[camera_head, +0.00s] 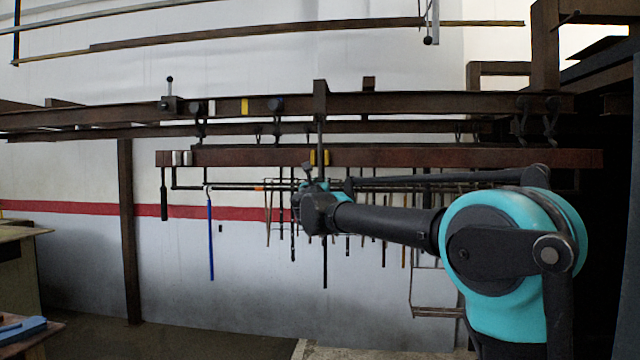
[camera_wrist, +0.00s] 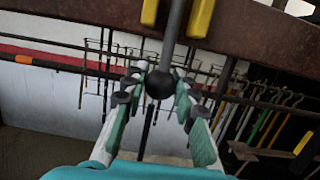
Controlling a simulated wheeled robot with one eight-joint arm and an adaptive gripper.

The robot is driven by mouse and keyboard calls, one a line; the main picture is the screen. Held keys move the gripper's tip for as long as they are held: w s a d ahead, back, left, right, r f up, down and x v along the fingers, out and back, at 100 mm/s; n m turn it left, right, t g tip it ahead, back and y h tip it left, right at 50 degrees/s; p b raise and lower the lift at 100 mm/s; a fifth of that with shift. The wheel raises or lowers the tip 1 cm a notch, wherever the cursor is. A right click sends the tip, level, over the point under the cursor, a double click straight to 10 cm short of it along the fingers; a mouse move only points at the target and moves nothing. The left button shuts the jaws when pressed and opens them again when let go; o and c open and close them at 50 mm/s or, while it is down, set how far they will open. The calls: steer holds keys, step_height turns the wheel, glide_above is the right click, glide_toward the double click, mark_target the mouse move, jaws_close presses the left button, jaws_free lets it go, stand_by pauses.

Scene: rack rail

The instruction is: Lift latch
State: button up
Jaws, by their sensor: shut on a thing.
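The latch shows in the wrist view as a grey rod (camera_wrist: 172,38) that ends in a black ball knob (camera_wrist: 159,85). The fingers of my gripper (camera_wrist: 155,90) are closed on both sides of the knob. In the head view the latch rod (camera_head: 320,134) hangs down from the upper rail to my gripper (camera_head: 311,178), which hides the knob. Two yellow blocks (camera_wrist: 200,18) flank the rod on the brown beam in the wrist view.
The upper rail (camera_head: 400,104) and the lower beam (camera_head: 450,157) cross above my gripper. Another lever with a black knob (camera_head: 169,88) stands upright on the rail at left. Several tools and hooks hang below, including a blue rod (camera_head: 211,240). A brown post (camera_head: 128,230) stands at left.

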steer(key=shift+s, duration=0.1)
steer(key=shift+s+a+r, duration=0.1)
steer(key=shift+s+r, duration=0.05)
steer(key=shift+s, duration=0.95)
steer(key=shift+s+r, duration=0.1)
steer(key=shift+s, duration=1)
steer(key=shift+s+a+r, duration=0.1)
steer(key=shift+s+r, duration=0.25)
steer(key=shift+s, duration=0.5)
steer(key=shift+s+d+r, duration=0.1)
steer(key=shift+s+r, duration=0.2)
steer(key=shift+s, duration=0.5)
steer(key=shift+s+a+r, duration=0.1)
steer(key=shift+s+r, duration=0.25)
steer(key=shift+s, duration=0.5)
steer(key=shift+s+a+r, duration=0.1)
steer(key=shift+s+r, duration=4)
steer(key=shift+r, duration=0.1)
steer(key=o, duration=1)
steer(key=shift+s+a, duration=0.1)
steer(key=shift+s, duration=3.4)
